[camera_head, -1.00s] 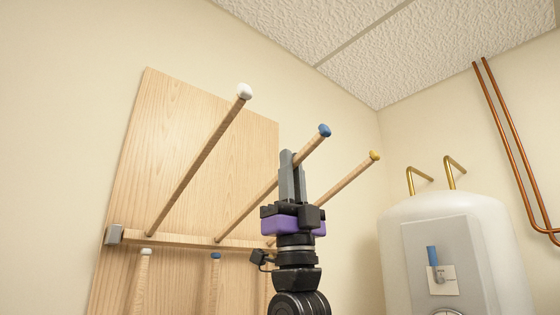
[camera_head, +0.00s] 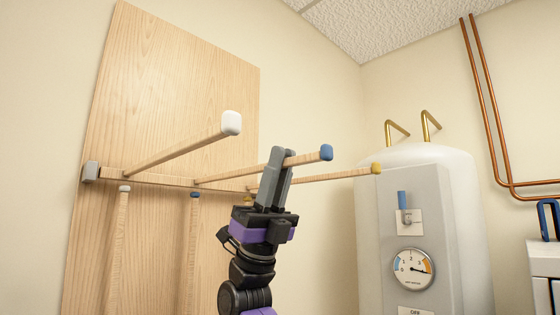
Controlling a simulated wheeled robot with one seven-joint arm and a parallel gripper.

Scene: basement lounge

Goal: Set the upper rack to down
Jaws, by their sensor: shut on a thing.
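The upper rack is a wooden bar (camera_head: 150,178) on a tall wooden board (camera_head: 175,90), with three long pegs standing out from it. The pegs end in a white cap (camera_head: 231,123), a blue cap (camera_head: 326,153) and a yellow cap (camera_head: 376,168). They point out to the right and slope slightly upward to nearly level. My gripper (camera_head: 279,158) is shut on the middle, blue-capped peg (camera_head: 303,159), a little behind its cap. The gripper hides part of this peg and part of the yellow-capped peg.
Lower pegs with a white cap (camera_head: 124,188) and a blue cap (camera_head: 195,194) hang against the board below the bar. Copper pipes (camera_head: 487,110) run down the right wall.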

